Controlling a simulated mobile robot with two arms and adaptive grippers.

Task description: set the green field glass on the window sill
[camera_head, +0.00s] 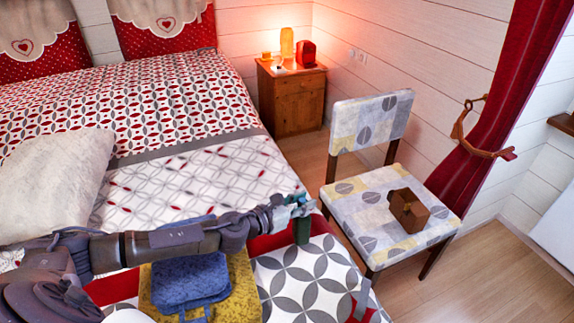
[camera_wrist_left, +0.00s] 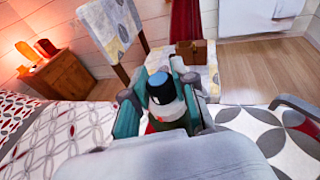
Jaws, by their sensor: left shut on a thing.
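My left gripper (camera_head: 293,207) reaches in from the left over the near edge of the bed. It is shut on the green field glass (camera_head: 301,230), which hangs below the fingers. In the left wrist view the field glass (camera_wrist_left: 160,90) shows a dark end and a pale band between the teal fingers. I cannot tell whether it clears the bed cover. A brown wooden ledge (camera_head: 562,123), possibly the window sill, shows only in part at the right edge, beyond the curtain. My right gripper is not in view.
A patterned chair (camera_head: 372,205) bearing a brown box (camera_head: 408,210) stands right of the bed. A red curtain (camera_head: 500,110) hangs behind it. A blue cushioned item (camera_head: 190,278) lies on the bed. A nightstand (camera_head: 297,98) stands behind. Floor (camera_head: 480,275) at right is clear.

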